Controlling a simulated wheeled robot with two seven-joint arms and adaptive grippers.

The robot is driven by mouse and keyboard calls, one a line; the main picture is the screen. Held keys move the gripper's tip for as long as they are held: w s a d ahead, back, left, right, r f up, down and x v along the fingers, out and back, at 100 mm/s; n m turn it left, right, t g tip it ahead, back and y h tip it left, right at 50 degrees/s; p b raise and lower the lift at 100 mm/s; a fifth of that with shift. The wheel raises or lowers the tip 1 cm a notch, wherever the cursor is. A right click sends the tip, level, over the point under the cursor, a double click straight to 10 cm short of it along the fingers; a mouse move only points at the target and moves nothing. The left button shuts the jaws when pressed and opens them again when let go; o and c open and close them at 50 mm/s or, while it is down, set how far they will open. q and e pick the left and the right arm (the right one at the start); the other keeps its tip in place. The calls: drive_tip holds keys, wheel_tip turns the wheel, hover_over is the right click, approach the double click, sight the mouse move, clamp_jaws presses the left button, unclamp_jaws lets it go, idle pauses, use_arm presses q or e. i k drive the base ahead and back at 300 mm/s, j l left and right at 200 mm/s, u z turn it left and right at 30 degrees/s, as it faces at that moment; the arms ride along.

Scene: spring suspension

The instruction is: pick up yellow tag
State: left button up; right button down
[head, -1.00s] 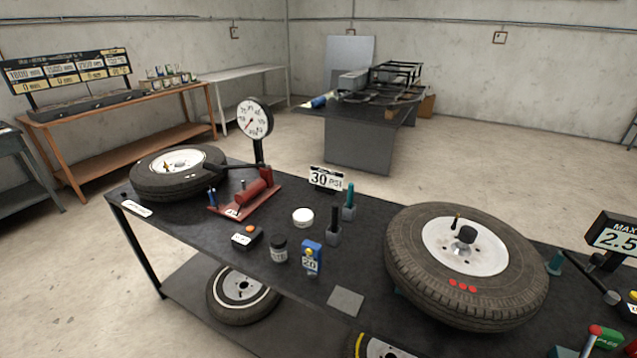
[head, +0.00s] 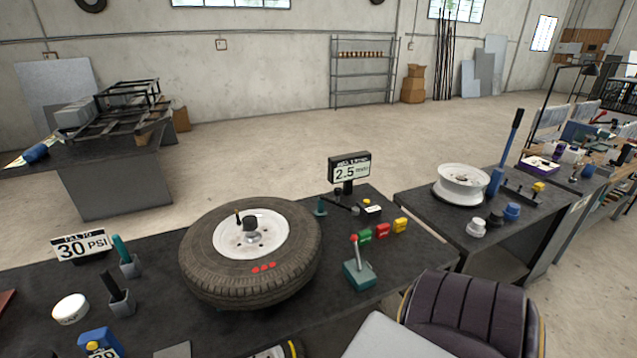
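The yellow tag (head: 400,225) stands on the dark workbench (head: 330,315) near its right end. It is the rightmost of a row, beside a red tag (head: 382,231) and a green tag (head: 364,237). It is small, and any lettering on it is too small to read. Neither of my grippers is in view.
A teal base with a red-topped lever (head: 358,272) stands in front of the tags. A large tire (head: 205,265) lies to their left. A dark padded seat (head: 475,315) is at the front right.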

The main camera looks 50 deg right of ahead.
sight(399, 225)
drive_tip(key=z, duration=2.4)
drive_tip(key=i+l+u, duration=0.1)
drive_tip(key=l+u, duration=0.2)
drive_tip(key=l, duration=0.2)
drive_tip(key=l+u, duration=0.65)
drive_tip(key=l, duration=0.35)
drive_tip(key=l+u, duration=0.3)
drive_tip(key=l, duration=0.2)
drive_tip(key=k+l+u, duration=0.2)
drive_tip(key=l+u, duration=0.15)
drive_tip(key=k+l+u, duration=0.3)
drive_tip(key=l, duration=0.25)
drive_tip(key=i, duration=0.1)
